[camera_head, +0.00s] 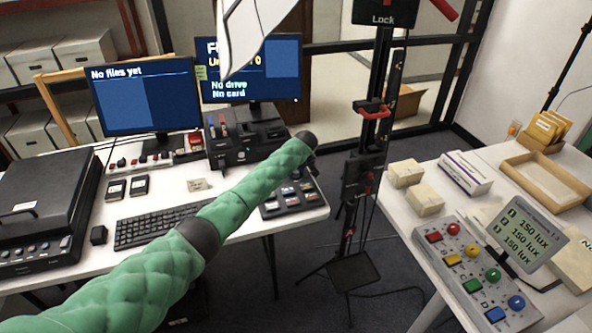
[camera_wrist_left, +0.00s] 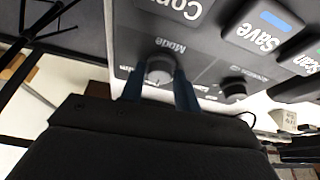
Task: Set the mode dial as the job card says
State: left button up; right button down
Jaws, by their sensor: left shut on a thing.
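My left gripper (camera_wrist_left: 159,82) is shut on the dial, one dark blue finger on each side. The dial's setting cannot be read. In the head view my green-sleeved left arm crosses the desk; its gripper and the dial cannot be made out there. A small cream card (camera_head: 198,184) lies on the desk, its writing too small to read. My right gripper is not in view.
A second knob (camera_wrist_left: 232,88) and Copy, Save and Scan buttons (camera_wrist_left: 263,31) are close to my left fingers. Two monitors, a keyboard (camera_head: 160,226) and a black scanner (camera_head: 45,215) stand on the left desk. A button box (camera_head: 470,265) is on the right table.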

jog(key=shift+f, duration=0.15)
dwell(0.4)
pick_arm(q)
jog(key=o, duration=1)
jog(key=shift+c, duration=0.2)
jog(key=shift+s+d+r, duration=0.15)
jog(key=shift+s+r, duration=0.05)
jog(key=shift+r, duration=0.3)
jog(key=a+b+v, duration=0.1)
jog(key=v, duration=0.5)
jog(key=shift+d+r+b, duration=0.25)
jog(key=shift+d+b, duration=0.15)
jog(key=shift+d, duration=0.1)
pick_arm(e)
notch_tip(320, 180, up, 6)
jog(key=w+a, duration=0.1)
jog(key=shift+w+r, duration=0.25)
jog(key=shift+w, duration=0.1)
pick_arm(q)
jog(key=shift+s, duration=0.1)
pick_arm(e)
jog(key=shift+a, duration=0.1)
